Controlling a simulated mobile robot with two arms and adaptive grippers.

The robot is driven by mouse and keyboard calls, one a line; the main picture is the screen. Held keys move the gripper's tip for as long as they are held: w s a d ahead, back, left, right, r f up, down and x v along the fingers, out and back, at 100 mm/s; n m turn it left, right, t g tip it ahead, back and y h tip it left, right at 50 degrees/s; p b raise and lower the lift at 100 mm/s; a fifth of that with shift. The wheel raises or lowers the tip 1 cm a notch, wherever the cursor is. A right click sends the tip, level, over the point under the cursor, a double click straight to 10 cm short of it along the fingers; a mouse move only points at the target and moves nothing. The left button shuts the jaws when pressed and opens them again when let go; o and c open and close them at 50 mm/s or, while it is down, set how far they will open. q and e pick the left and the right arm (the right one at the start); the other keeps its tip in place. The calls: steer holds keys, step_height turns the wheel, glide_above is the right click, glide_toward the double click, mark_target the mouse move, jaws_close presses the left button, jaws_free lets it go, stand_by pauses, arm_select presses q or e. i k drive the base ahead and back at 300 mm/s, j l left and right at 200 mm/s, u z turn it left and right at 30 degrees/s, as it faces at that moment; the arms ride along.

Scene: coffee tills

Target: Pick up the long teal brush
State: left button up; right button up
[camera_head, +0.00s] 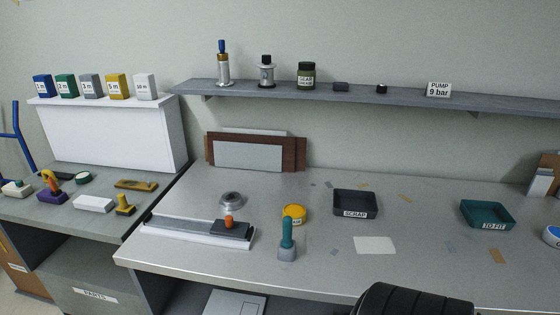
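An upright teal handle on a pale grey block (288,237) stands near the front edge of the main bench, in front of a round yellow item. It is the only long teal-handled thing I see. I cannot make out bristles, so I cannot tell for sure that it is the brush. It stands free, with nothing holding it. Neither of my grippers shows in the head view.
A slide fixture (200,231) with an orange knob lies left of the teal-handled thing. A dark scrap tray (356,216) and a teal tray (487,225) stand to the right. A black ribbed shape (415,302) rises at the bottom edge. A shelf (400,97) runs behind.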

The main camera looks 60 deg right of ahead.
mark_target(287, 243)
steer(key=z, duration=1.8)
